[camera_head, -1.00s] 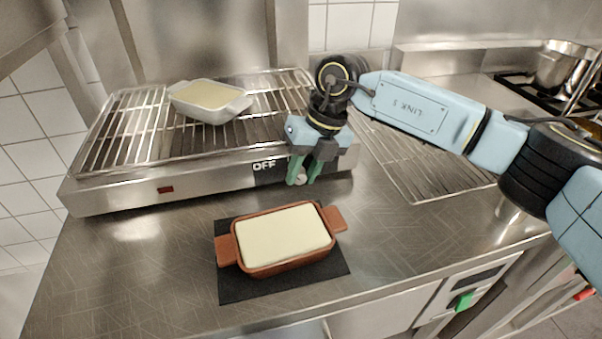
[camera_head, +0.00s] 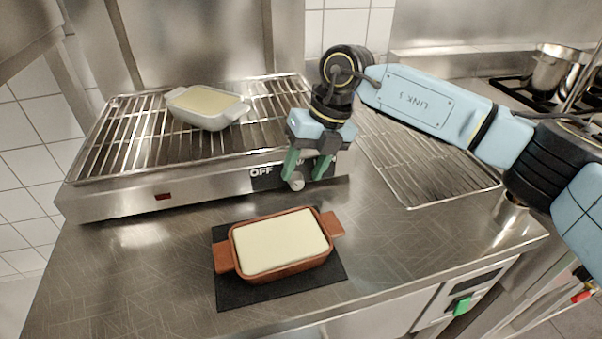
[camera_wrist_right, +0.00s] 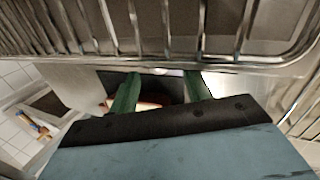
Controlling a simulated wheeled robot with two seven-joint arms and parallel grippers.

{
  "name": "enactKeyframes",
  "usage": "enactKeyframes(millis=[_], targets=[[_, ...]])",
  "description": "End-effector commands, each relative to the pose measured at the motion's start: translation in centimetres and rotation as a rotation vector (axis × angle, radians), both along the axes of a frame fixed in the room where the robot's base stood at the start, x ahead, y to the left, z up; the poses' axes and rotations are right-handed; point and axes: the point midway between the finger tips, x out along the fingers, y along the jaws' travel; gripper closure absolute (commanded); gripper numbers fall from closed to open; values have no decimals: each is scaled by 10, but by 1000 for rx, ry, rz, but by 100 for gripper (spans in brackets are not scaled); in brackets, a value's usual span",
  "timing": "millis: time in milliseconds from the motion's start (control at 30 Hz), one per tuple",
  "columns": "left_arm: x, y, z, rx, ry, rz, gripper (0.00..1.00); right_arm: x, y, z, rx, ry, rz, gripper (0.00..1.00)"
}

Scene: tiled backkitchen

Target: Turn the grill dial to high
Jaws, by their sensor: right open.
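The grill (camera_head: 110,200) stands at the back left, with a steel rack on top. Its round silver dial (camera_head: 297,183) is on the front face, right of a black label reading OFF (camera_head: 262,172). My right gripper (camera_head: 306,174) is at the grill's front with its green fingers apart. One finger overlaps the dial in the head view; the other is to the right of it. I cannot tell whether either touches. In the right wrist view the open fingers (camera_wrist_right: 162,90) reach down by the grill's front edge. The dial's pointer and the rest of the panel are hidden.
A white dish (camera_head: 207,122) with pale filling sits on the grill rack. A terracotta dish (camera_head: 334,223) stands on a black mat (camera_head: 228,292) in front. A wire rack (camera_head: 425,180) lies to the right. The counter's left front is clear.

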Motion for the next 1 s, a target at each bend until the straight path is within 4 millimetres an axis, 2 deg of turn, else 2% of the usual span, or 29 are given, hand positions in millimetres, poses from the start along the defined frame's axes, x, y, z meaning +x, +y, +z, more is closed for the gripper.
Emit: enactKeyframes(millis=[33, 300, 500, 667, 1000], targets=[[-7, 3, -1, 3, 11, -2, 64, 2, -4, 14, 2, -5, -1, 52], [-29, 6, -2, 3, 24, -10, 64, 6, -24, 71, 2, -2, -1, 52], [-36, 6, -2, 2, 27, -13, 64, 7, -33, 96, 2, -2, 0, 52], [-38, 6, -2, 1, 28, -13, 64, 8, -35, 103, 1, -1, 1, 52], [-38, 6, 0, 1, 29, -13, 64, 6, -31, 103, 17, 3, 5, 51]])
